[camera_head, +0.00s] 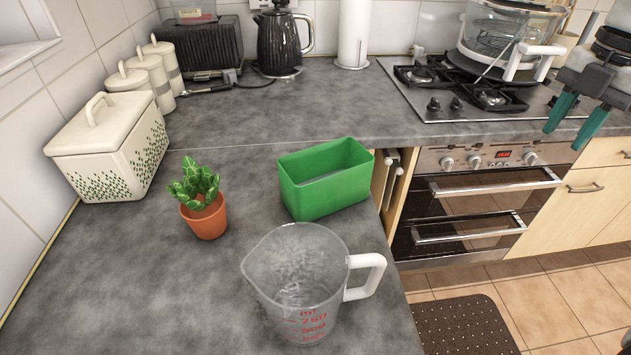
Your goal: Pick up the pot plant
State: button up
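The pot plant (204,216) is a small green leafy plant in a terracotta pot. It stands upright on the grey worktop (130,265), left of the middle of the view. My gripper (574,122) hangs at the upper right, in front of the hob and oven side. Its two teal fingers are apart, with nothing visible between them. It is far to the right of the plant and does not touch it.
A green box (325,190) stands right of the plant, and a clear measuring jug (296,285) stands in front. A cream bread bin (110,150) is behind left. Canisters, a toaster, a black kettle (278,42) and a hob (480,90) line the back.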

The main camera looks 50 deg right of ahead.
aim_at(202, 205)
jog(key=l+u, duration=0.25)
jog(key=u, duration=0.2)
jog(key=l+u, duration=0.25)
jog(key=u, duration=0.2)
jog(key=l+u, duration=0.2)
jog(key=u, duration=0.25)
